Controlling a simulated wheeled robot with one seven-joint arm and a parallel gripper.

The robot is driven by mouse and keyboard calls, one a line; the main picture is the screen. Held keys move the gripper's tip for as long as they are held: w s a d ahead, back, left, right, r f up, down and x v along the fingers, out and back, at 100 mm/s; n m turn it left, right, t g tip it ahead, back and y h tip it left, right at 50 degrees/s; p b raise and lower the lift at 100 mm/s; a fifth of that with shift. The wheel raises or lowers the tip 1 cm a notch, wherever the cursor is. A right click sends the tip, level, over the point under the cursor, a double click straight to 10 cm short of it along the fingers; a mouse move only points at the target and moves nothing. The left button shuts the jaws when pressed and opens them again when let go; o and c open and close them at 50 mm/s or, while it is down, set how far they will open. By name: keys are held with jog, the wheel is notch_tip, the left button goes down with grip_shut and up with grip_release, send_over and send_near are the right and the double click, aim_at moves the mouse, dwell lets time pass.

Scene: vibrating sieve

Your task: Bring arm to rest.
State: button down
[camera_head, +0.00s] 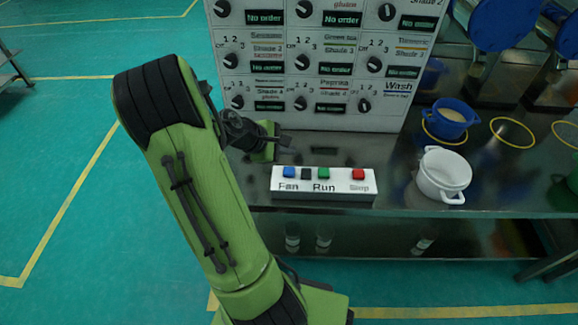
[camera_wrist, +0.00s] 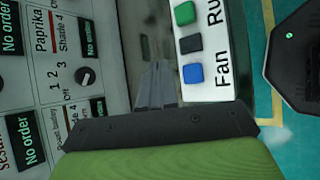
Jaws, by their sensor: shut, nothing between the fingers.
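My green arm reaches up from the bottom of the head view and bends toward the table. My gripper (camera_head: 284,142) is in front of the control panel, just above and behind the left end of the button box. In the wrist view my gripper (camera_wrist: 157,70) shows as narrow grey fingers close together, with nothing between them. The fingers point at the gap between the panel and the button box. Part of the gripper is hidden behind my wrist in the head view.
The white button box (camera_head: 324,189) has Fan, Run and Stop buttons. The control panel (camera_head: 320,110) with several knobs stands behind. A white pot (camera_head: 443,176) and a blue pot (camera_head: 450,118) stand right on the dark table (camera_head: 400,200). The floor (camera_head: 60,150) at left is clear.

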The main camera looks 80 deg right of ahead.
dwell(0.8)
jog(key=w+a+r+m+t+y+p, duration=0.15)
jog(key=w+a+r+t, duration=0.25)
jog(key=w+a+r, duration=0.45)
jog(key=w+a+r+t+y+p, duration=0.1)
jog(key=w+a+r+t+p, duration=0.4)
jog(key=a, duration=0.6)
jog(key=s+a+r+t+y, duration=0.1)
jog(key=s+a+r+y, duration=0.1)
jog(key=a, duration=0.8)
jog(key=s+a+r+t+y, duration=0.1)
jog(key=s+a+r+y, duration=0.1)
jog(key=a+r, duration=0.3)
jog(key=s+a+n+p, duration=0.1)
jog(key=a, duration=0.3)
jog(key=shift+a+t, duration=0.35)
jog(key=shift+t, duration=0.05)
